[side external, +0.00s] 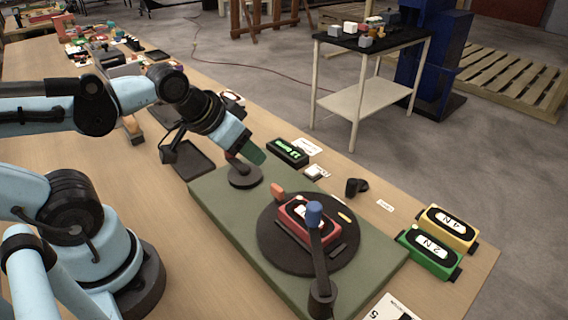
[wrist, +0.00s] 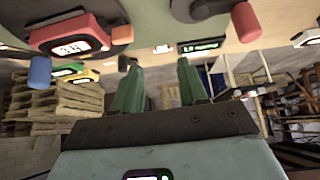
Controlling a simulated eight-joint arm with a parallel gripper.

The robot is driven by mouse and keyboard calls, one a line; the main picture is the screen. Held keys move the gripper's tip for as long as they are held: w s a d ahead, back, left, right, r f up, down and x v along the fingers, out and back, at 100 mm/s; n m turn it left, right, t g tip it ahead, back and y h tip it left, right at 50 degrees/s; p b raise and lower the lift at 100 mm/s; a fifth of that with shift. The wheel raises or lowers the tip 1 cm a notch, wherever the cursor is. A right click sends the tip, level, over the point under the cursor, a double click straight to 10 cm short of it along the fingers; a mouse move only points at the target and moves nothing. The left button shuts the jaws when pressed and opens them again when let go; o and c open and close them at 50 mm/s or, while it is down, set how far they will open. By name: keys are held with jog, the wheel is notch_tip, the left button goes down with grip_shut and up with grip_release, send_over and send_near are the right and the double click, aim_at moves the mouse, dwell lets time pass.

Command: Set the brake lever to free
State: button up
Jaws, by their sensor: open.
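A lever with a blue knob (side external: 314,214) rises from a dark pivot at the front of the green board (side external: 225,205). Its arm passes in front of a red box with a white readout (side external: 296,209) on a black round turntable (side external: 275,247). An orange knob (side external: 278,190) stands near a smaller dark round base (side external: 242,181). I cannot tell which is the brake lever.
A display with green digits (side external: 288,152) stands behind the board. Yellow (side external: 447,229) and green (side external: 427,254) boxes stand at the right, marked 4 N and 2 N. A small black object (side external: 356,187) lies near the table edge. A dark tray (side external: 190,160) lies left of the board.

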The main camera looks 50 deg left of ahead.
jog(key=shift+o, duration=0.7)
jog(key=shift+w+r, duration=0.1)
jog(key=shift+w, duration=0.05)
jog(key=w+d+r+m+g, duration=0.2)
jog(key=w+r+m, duration=0.1)
jog(key=w+r, duration=0.15)
jog(key=m+g, duration=0.5)
jog(key=m, duration=0.4)
send_over(354, 180)
notch_tip(354, 180, down, 4)
jog(key=f, duration=0.1)
jog(key=shift+n, duration=0.3)
notch_tip(354, 180, down, 11)
jog(key=shift+f, duration=0.2)
